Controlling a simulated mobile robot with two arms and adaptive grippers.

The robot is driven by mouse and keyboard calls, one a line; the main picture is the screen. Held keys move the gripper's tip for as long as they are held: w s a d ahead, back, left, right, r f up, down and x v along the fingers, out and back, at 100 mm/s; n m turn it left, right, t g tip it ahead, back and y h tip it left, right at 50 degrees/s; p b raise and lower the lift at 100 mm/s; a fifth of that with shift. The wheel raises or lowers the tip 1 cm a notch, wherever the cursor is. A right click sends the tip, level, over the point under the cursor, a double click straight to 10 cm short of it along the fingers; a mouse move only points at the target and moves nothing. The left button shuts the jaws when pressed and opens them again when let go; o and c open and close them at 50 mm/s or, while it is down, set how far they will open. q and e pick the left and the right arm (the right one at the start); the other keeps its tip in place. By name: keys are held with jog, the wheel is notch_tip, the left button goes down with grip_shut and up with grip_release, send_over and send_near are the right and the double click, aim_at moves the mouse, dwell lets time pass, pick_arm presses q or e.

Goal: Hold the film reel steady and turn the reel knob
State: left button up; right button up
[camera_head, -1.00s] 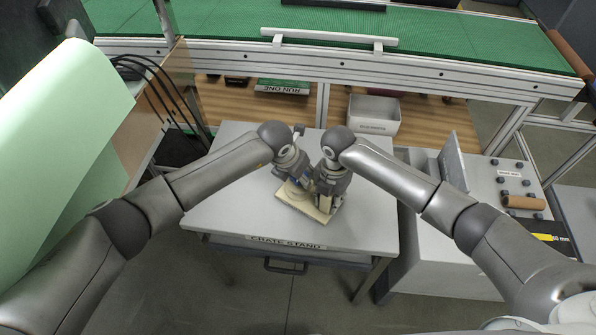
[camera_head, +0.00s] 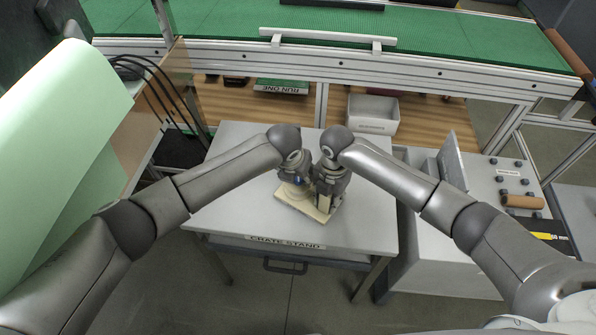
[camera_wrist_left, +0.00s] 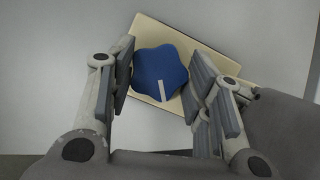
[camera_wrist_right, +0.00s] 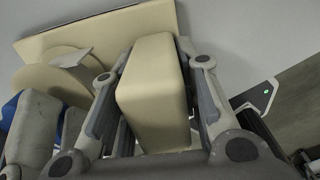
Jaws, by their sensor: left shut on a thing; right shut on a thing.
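The film reel unit has a cream base plate (camera_head: 290,203) lying on the grey crate stand (camera_head: 230,210). A blue lobed reel knob (camera_wrist_left: 160,75) with a white line shows in the left wrist view. My left gripper (camera_head: 294,186) has its fingers on both sides of the knob, shut on it. In the right wrist view, a cream upright block (camera_wrist_right: 150,90) of the reel unit is clamped between the fingers of my right gripper (camera_head: 326,200). A cream disc (camera_wrist_right: 42,80) with a pale tab stands beside it. The grippers hide much of the unit in the head view.
My two grippers are very close together. The stand top is clear around the unit. Behind it are a shelf with a white bin (camera_head: 373,113) and a green conveyor (camera_head: 440,38). A grey cabinet with black knobs (camera_head: 503,181) stands to the right.

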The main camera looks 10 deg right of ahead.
pick_arm(q)
jog(key=o, duration=1)
jog(key=shift+d+r, duration=0.1)
jog(key=shift+s+r, duration=0.15)
jog(key=shift+r, duration=0.1)
jog(key=shift+v, duration=3.7)
jog(key=shift+f, duration=0.1)
